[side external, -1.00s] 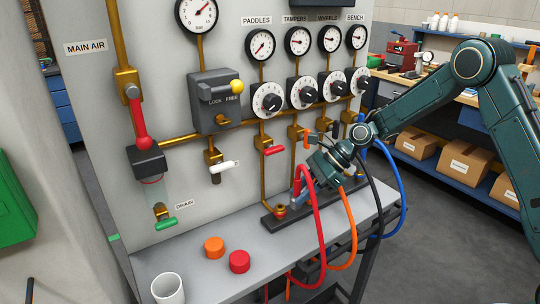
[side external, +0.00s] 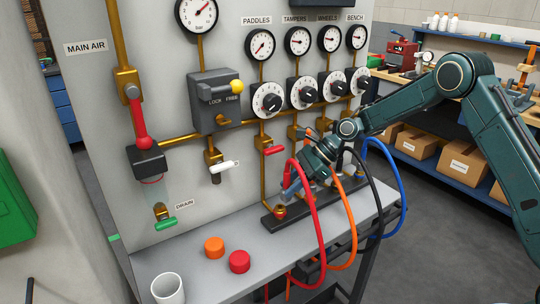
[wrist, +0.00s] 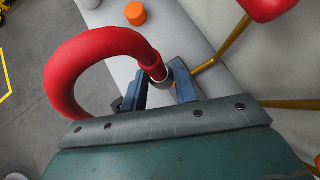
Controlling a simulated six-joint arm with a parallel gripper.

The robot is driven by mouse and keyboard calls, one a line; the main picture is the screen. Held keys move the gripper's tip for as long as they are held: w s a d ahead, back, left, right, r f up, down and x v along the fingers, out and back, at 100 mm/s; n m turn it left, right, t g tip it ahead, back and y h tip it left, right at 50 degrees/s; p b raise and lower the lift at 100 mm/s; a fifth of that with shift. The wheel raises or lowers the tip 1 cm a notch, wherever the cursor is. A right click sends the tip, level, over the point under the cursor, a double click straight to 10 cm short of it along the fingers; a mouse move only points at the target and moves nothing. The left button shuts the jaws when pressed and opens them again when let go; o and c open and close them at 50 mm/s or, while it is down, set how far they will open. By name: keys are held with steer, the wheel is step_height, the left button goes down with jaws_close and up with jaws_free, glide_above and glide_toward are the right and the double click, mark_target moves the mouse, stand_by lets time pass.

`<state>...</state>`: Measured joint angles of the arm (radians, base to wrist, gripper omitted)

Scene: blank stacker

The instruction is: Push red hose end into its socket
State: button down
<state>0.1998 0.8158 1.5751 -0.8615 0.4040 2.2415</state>
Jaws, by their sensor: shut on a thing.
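The red hose (side external: 318,215) arches up from below the bench, and its end turns down at my gripper (side external: 289,192). My gripper is shut on the hose end; the wrist view shows its metal tip (wrist: 160,76) between the two blue fingers (wrist: 162,88). The brass socket with a red ring (side external: 279,211) stands at the left end of the dark rail on the bench. The hose end is just above and slightly right of this socket in the side view. The fingers partly hide the tip, so I cannot tell its exact alignment.
Orange (side external: 344,225), black (side external: 383,200) and blue (side external: 402,195) hoses hang right of the red one. An orange cap (side external: 214,247), a red cap (side external: 239,262) and a white cup (side external: 168,289) are on the grey bench. A red valve handle (side external: 275,150) sticks out above the socket.

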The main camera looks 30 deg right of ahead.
steer(key=shift+w+f, duration=0.2)
steer(key=shift+w, duration=1.15)
steer(key=shift+f, duration=1)
steer(key=shift+f, duration=1.2)
stand_by(2.5)
steer(key=c, duration=1)
jaws_free()
steer(key=shift+d+r, duration=0.1)
steer(key=shift+r, duration=0.05)
steer(key=v, duration=1.3)
steer(key=shift+s+d+r, duration=0.15)
steer(key=shift+d, duration=0.05)
